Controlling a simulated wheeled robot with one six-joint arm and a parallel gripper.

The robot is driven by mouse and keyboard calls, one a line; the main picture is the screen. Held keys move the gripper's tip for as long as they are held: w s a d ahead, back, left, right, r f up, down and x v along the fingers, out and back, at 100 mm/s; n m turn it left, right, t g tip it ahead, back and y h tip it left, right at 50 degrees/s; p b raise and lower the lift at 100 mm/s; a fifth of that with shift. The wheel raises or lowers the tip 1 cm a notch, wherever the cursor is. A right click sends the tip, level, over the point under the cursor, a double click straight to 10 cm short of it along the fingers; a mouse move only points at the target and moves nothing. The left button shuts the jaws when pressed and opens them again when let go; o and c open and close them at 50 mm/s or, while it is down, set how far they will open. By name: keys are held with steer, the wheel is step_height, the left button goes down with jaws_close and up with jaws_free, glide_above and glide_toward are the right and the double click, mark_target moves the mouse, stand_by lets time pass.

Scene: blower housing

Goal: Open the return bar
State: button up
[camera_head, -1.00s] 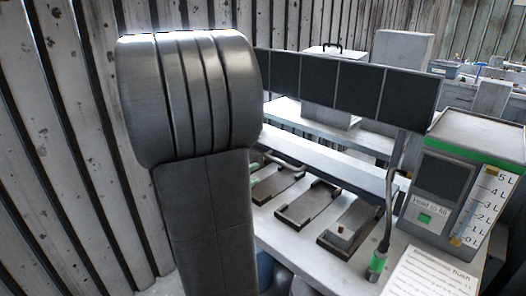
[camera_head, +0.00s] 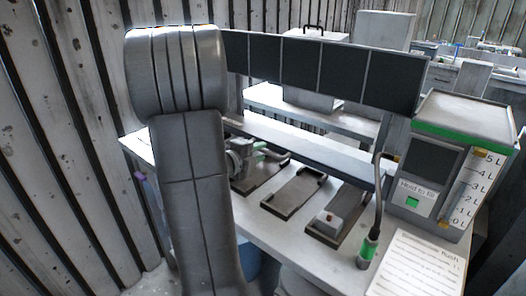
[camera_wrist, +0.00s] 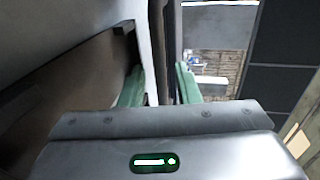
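My gripper (camera_head: 260,150) is partly hidden behind my arm in the head view, above the back of the left tray. In the wrist view its two green fingers (camera_wrist: 160,88) stand apart. A pale strip and a dark upright edge show between or behind them, and I see nothing clearly clamped. A long grey bar (camera_head: 310,150) runs along the back of the table, behind the trays. I cannot tell whether it is the return bar. A grey handle-like piece (camera_head: 278,156) lies at the left tray, close to my gripper; contact cannot be told.
A cable with a green end (camera_head: 369,246), a dispenser (camera_head: 445,165) and a printed sheet (camera_head: 415,262) are at right. Dark panels (camera_head: 310,68) stand behind.

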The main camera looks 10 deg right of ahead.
mark_target(275, 144)
steer(key=shift+x, duration=1.25)
jaws_close()
steer(key=shift+r+p, duration=0.25)
steer(key=shift+p, duration=0.15)
